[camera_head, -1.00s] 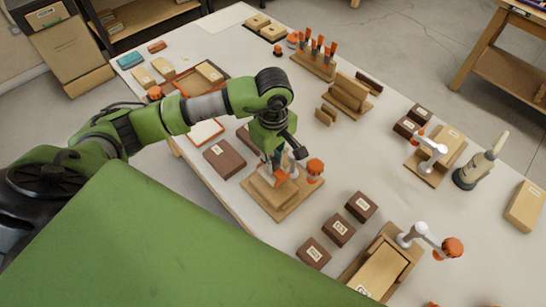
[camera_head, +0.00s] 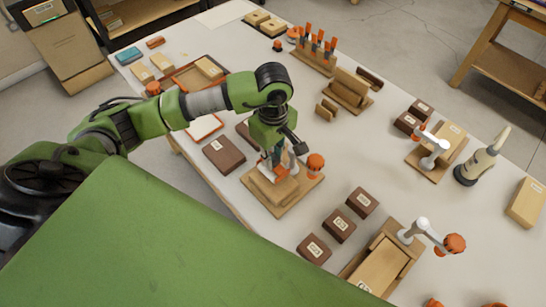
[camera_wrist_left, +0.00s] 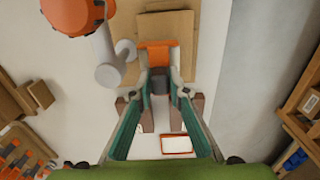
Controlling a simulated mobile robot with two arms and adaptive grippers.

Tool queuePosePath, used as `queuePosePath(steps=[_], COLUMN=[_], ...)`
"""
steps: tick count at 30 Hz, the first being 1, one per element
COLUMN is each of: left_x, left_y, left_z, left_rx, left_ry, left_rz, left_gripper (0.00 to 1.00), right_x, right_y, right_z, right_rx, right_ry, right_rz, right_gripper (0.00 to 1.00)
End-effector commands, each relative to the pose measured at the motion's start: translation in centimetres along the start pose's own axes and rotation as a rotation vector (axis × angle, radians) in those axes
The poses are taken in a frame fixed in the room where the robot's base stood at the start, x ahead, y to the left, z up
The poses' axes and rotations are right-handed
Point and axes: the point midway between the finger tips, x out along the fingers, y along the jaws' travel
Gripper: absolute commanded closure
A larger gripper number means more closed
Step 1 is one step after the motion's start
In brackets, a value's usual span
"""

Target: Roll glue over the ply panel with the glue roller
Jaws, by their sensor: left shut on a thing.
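My left gripper (camera_head: 276,160) is shut on the glue roller (camera_wrist_left: 158,84), whose dark handle sits between the fingertips. The roller's orange head (camera_wrist_left: 158,45) points away from the gripper in the left wrist view. It lies over the ply panel (camera_wrist_left: 170,24), a pale wooden piece that also shows in the head view (camera_head: 266,190) on a wooden base (camera_head: 288,206). I cannot tell whether the roller touches the panel. No glue coat can be made out. My right gripper is not in view.
A clamp with an orange knob (camera_head: 315,162) stands close beside the gripper, at the base's right corner. Brown blocks (camera_head: 340,226) lie to the front right. A second clamp fixture (camera_head: 384,268) stands nearer. An orange-rimmed white tray (camera_head: 203,128) lies behind left.

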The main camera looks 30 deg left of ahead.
Motion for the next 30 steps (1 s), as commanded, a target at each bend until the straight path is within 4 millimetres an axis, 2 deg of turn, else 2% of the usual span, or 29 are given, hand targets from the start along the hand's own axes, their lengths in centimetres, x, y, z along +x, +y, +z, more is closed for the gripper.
queuePosePath(steps=[30], left_x=[0.9], left_y=[0.0], left_z=[0.0], left_rx=[0.001], left_ry=[0.0], left_rz=[-0.001], left_gripper=[1.0], right_x=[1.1], right_y=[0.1], right_z=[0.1], right_rx=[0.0], right_ry=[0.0], right_rz=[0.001], right_gripper=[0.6])
